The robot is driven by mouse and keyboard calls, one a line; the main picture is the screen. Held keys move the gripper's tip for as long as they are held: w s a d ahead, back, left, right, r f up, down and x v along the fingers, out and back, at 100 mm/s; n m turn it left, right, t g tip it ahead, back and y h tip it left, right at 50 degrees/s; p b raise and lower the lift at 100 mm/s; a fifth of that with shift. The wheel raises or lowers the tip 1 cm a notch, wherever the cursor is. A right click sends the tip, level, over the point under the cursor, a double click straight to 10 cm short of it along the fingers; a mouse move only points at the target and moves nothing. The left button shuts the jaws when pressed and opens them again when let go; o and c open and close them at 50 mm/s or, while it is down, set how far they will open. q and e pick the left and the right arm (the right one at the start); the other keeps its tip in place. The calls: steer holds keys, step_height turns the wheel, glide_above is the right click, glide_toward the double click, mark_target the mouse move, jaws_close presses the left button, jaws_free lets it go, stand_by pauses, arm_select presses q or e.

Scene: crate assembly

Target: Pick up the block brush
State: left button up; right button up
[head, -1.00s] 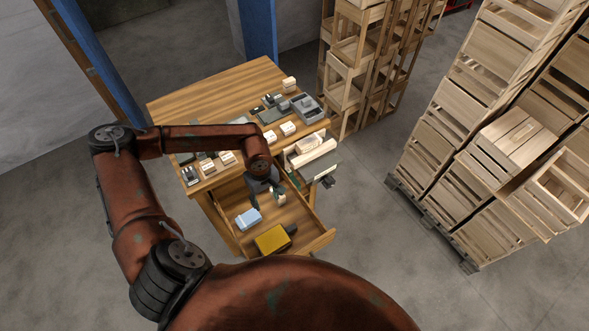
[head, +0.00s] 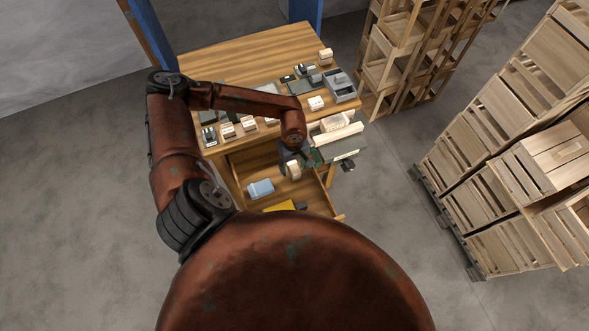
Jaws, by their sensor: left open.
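A small cream block (head: 293,170) stands in the open drawer (head: 322,194), right by my left gripper; it may be the block brush, but it is too small to tell. My left gripper (head: 294,163) is open, pointing down over the drawer at this block. Its fingers are dark and partly hidden by the wrist, and I cannot tell whether they touch the block. My right gripper is not in view.
A light blue block (head: 260,188) and a partly hidden yellow box (head: 280,206) lie in the drawer. The wooden table (head: 240,58) holds several small boxes and a grey tray (head: 340,87). Wooden crates (head: 515,165) are stacked at the right.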

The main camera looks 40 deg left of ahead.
arm_select(q)
steer(key=shift+f, duration=0.3)
steer(key=c, duration=0.6)
jaws_close()
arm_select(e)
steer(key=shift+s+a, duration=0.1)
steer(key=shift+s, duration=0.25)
